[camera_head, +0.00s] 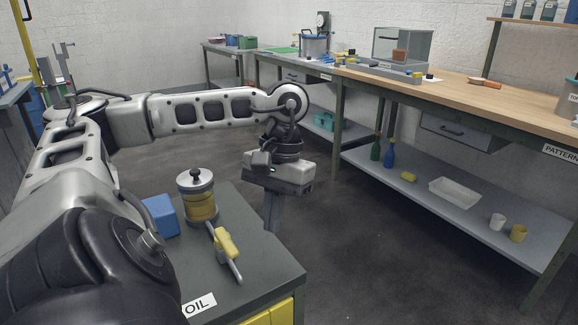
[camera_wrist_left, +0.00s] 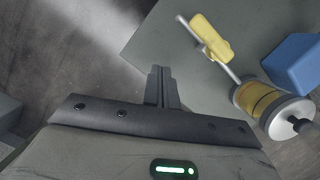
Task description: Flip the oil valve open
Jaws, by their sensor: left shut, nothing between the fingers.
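The oil valve is a yellow lever (camera_head: 227,243) on a thin metal spout that runs out from a yellow oil canister (camera_head: 201,205) with a metal lid and black knob. The lever lies roughly along the spout. In the left wrist view the lever (camera_wrist_left: 210,38) is at the upper right and the canister (camera_wrist_left: 258,98) at the right. My left gripper (camera_head: 271,215) points down beside the bench's far right edge, to the right of the canister and apart from the lever. Its fingers (camera_wrist_left: 162,88) are together and empty. My right gripper is not in view.
The canister stands on a dark bench top (camera_head: 265,270) with an OIL label (camera_head: 198,305). A long workbench (camera_head: 460,90) with a lower shelf runs along the right wall. Open floor lies between the benches.

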